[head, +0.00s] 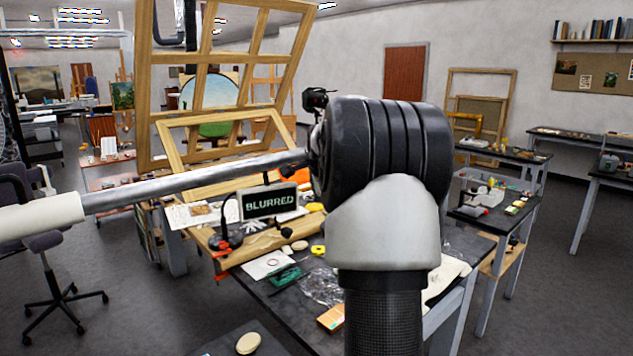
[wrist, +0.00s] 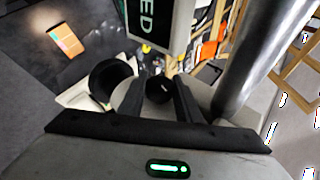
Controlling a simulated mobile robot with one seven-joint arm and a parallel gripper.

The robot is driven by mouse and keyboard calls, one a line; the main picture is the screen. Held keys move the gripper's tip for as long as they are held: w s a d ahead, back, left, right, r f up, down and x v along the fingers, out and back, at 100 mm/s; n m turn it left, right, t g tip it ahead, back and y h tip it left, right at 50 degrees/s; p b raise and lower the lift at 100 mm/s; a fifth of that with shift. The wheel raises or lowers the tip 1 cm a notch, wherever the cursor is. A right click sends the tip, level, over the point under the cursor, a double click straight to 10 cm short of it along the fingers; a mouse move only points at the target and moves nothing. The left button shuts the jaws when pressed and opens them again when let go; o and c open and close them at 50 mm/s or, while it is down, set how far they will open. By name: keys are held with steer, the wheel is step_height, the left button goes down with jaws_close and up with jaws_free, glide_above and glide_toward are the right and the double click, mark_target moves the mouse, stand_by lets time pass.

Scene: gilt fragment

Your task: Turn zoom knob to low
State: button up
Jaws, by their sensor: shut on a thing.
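My gripper (wrist: 163,88) has its two dark fingers on either side of a small black round knob, the zoom knob (wrist: 160,91), and is shut on it. The knob sits on a pale housing (wrist: 128,97). Any low or high marking is not readable. A larger black round part (wrist: 108,80) is left of the fingers. A dark display reading "BLURRED" stands above the table in the head view (head: 268,202), and its edge shows in the wrist view (wrist: 160,25). In the head view my arm hides the gripper and the knob.
A silver pole (head: 195,180) runs in from the left; a metal pole passes close right of my gripper in the wrist view (wrist: 258,60). The cluttered worktable (head: 285,312) lies below. Wooden frames (head: 160,85) stand behind. Open floor (head: 110,310) is at left.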

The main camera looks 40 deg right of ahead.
steer(key=shift+f+g, duration=0.1)
steer(key=shift+g, duration=0.2)
steer(key=o, duration=0.8)
steer(key=b+v, duration=0.2)
steer(key=v, duration=1.5)
steer(key=shift+s+r, duration=0.2)
